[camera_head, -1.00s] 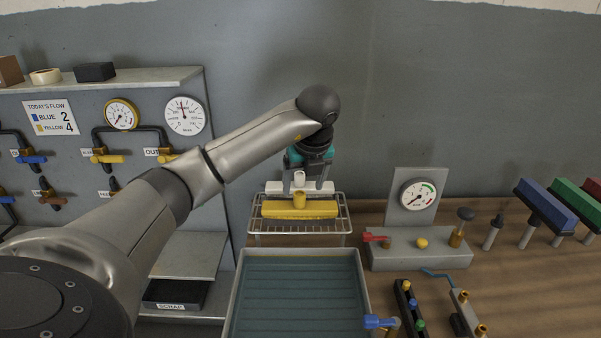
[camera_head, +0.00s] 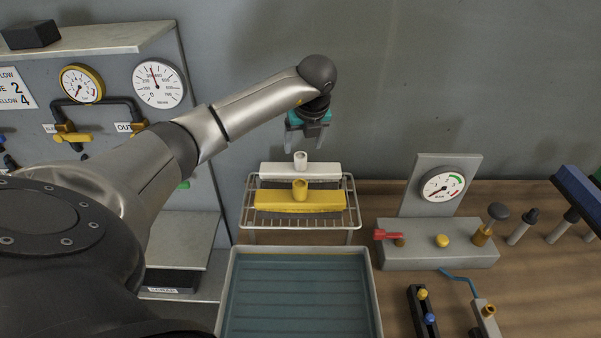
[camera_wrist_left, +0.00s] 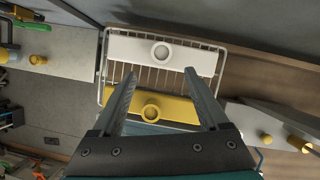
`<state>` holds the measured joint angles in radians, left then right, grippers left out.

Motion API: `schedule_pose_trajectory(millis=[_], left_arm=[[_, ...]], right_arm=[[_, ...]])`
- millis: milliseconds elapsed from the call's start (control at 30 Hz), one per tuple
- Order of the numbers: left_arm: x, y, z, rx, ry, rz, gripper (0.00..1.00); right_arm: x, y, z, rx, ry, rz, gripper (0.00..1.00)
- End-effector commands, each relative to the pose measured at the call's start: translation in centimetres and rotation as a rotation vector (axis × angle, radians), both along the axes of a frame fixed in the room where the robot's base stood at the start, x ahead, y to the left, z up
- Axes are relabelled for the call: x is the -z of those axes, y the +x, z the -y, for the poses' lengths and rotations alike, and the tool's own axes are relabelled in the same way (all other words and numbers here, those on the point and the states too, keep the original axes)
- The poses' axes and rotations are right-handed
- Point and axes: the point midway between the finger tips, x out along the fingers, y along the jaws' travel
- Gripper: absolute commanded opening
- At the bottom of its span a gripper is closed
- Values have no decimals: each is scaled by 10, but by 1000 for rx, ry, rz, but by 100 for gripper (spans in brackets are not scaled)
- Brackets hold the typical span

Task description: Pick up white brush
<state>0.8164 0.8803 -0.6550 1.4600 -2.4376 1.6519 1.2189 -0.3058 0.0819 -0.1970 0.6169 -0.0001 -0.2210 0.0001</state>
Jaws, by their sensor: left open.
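The white brush (camera_head: 318,170) lies at the back of a wire rack (camera_head: 247,217), its round white socket pointing up. It also shows at the top of the left wrist view (camera_wrist_left: 190,54). A yellow brush (camera_head: 325,198) lies in front of it on the same rack, and in the left wrist view (camera_wrist_left: 178,108) it lies between my finger lines. My left gripper (camera_head: 306,145) is open and empty, above and behind the white brush in the head view, apart from it. Its fingers (camera_wrist_left: 160,85) also show in the wrist view. My right gripper is not seen.
A basin of water (camera_head: 226,300) stands in front of the rack. A grey gauge stand (camera_head: 440,255) with a red lever is to the right. A wall panel with gauges and valves (camera_head: 160,83) is at left, beside my left arm.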

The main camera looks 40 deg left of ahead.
Motion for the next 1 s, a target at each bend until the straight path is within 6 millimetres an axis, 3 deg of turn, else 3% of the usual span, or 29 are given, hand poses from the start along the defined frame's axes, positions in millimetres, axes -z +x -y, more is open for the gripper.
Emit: schedule_pose_trajectory(millis=[200, 467, 1000], left_arm=[[27, 7, -9, 0, -1, -1, 77], [37, 11, -14, -1, -1, -1, 77], [76, 26, -32, 0, 0, 0, 77]], right_arm=[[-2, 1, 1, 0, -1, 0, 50], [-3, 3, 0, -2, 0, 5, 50], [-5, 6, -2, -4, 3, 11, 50]])
